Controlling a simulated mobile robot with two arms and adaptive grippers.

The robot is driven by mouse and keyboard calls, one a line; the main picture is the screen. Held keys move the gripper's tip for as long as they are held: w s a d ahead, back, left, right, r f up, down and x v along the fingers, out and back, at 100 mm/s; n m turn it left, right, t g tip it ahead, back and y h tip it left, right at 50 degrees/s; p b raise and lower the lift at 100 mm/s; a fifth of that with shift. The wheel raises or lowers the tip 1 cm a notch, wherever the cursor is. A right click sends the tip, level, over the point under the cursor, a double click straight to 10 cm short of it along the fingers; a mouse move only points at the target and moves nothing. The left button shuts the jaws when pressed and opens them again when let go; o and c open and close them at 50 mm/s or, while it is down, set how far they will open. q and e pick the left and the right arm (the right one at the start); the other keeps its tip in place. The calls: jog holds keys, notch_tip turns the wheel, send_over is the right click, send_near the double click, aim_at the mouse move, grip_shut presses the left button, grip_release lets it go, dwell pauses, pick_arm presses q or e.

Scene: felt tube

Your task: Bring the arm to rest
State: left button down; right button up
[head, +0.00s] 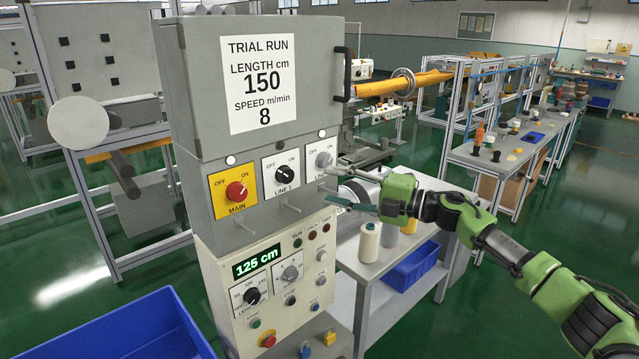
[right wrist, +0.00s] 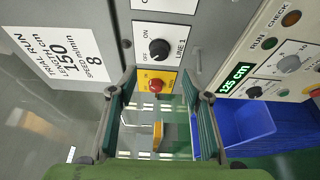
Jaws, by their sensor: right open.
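My right arm (head: 508,252), green and grey, reaches in from the lower right of the head view. Its right gripper (head: 338,192) is in front of the right side of the control cabinet (head: 185,90), near a grey rotary switch (head: 323,159). The jaws are open and nothing is seen between them. In the right wrist view the two dark teal fingers (right wrist: 165,92) stand apart, with the red MAIN switch (right wrist: 155,86) and the black LINE 1 switch (right wrist: 159,49) seen beyond. My left gripper is not in view.
The cabinet's sign (head: 262,82) reads length 150, speed 8; its display (head: 257,262) reads 125 cm. Another blue bin (head: 150,325) is at lower left. Green floor lies between machines.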

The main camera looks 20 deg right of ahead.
jog(key=shift+s+d, duration=0.25)
jog(key=shift+s, duration=0.05)
